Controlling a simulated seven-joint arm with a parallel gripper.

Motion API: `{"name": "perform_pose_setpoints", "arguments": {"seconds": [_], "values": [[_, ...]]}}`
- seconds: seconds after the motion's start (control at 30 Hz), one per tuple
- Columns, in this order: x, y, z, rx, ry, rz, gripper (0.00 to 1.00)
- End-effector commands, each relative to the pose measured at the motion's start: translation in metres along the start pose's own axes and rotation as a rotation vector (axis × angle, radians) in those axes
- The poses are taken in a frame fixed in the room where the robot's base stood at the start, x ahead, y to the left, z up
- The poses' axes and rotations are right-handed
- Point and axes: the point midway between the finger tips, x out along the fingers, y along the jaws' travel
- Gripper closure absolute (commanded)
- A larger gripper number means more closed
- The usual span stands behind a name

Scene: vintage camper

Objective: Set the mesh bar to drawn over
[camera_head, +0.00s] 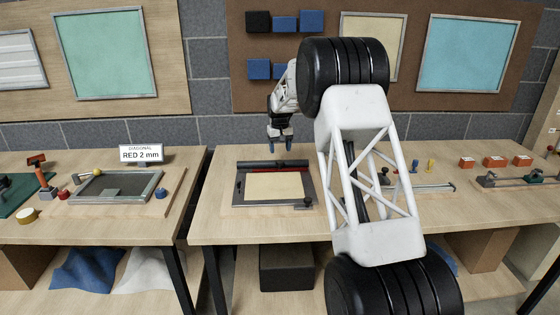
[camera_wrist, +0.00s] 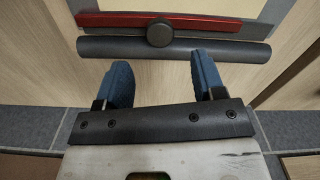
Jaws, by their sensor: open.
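A dark rectangular frame (camera_head: 241,190) with a pale panel inside lies on the middle bench. A red bar (camera_head: 280,170), which I take to be the mesh bar, lies along its back end beside a dark roller tube (camera_head: 250,164). In the wrist view the red bar (camera_wrist: 110,19) runs just beyond the dark tube (camera_wrist: 220,48), and a round dark knob (camera_wrist: 160,33) stands at their middle. My gripper (camera_head: 280,147) is above the back end of the frame. Its blue fingers (camera_wrist: 162,65) are open and empty, on the near side of the tube, with the knob ahead between their lines.
A small dark latch-like piece (camera_head: 304,204) is at the frame's front right corner. The left bench holds another framed panel (camera_head: 115,202) and a "RED 2 mm" sign (camera_head: 141,154). Small parts and orange boxes (camera_head: 495,161) stand on the right. My arm hides part of the middle bench.

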Motion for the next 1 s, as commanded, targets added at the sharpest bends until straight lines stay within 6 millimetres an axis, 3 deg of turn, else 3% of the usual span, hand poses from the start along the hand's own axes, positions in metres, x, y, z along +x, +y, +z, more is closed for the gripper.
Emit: {"name": "perform_pose_setpoints", "arguments": {"seconds": [0.3,0.5,0.9,1.0], "values": [[0.039,0.0,0.0,0.0,0.0,0.0,0.37],[0.054,0.0,0.0,0.0,0.001,0.0,0.37],[0.06,0.0,0.0,0.0,0.002,0.0,0.37],[0.06,0.0,0.0,0.0,0.002,0.0,0.49]]}}
